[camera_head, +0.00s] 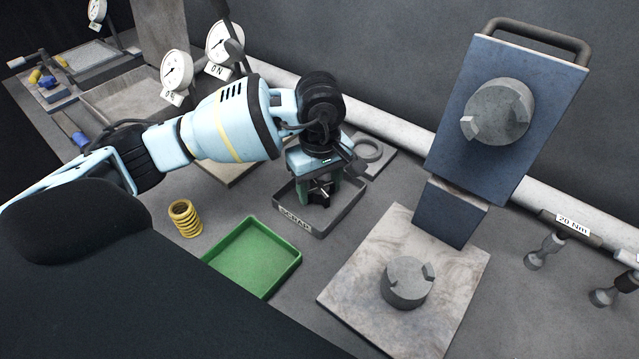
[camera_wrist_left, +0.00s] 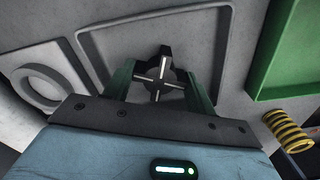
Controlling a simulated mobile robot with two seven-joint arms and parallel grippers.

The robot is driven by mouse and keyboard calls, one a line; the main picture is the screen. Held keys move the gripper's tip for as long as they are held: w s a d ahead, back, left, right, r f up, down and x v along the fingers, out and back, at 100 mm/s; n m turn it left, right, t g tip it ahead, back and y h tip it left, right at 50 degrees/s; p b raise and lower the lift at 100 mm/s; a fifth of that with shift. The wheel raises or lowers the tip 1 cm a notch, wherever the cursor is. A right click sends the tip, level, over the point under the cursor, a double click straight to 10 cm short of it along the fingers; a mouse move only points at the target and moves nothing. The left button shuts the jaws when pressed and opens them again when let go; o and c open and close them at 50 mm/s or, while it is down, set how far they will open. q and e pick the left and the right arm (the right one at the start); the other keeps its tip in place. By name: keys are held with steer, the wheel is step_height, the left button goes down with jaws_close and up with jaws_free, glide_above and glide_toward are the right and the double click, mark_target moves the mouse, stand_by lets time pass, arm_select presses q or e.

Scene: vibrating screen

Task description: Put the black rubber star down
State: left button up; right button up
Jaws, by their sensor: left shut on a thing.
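My left gripper (camera_head: 322,192) is shut on the black rubber star (camera_wrist_left: 160,76), which shows between the green fingers in the left wrist view. In the head view the star (camera_head: 319,197) is small, dark and partly hidden by the fingers. The gripper points down over the grey tray labelled SCRAP (camera_head: 318,230), with the star within the tray's outline. I cannot tell whether the star touches the tray floor. The tray's rim also shows in the left wrist view (camera_wrist_left: 85,52). My right gripper is not in view.
An empty green tray (camera_head: 252,257) and a yellow spring (camera_head: 185,218) are left of the scrap tray. A grey ring on a plate (camera_head: 383,160) lies behind it. A stone plate (camera_head: 450,300) with a grey jaw coupling (camera_head: 407,282) and a blue upright (camera_head: 510,125) stand right.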

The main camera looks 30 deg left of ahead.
mark_target(320, 187)
arm_select(q)
steer(key=shift+f, duration=0.1)
steer(key=shift+f, duration=0.15)
steer(key=o, duration=1)
step_height(320, 187, up, 13)
steer(key=shift+f, duration=0.2)
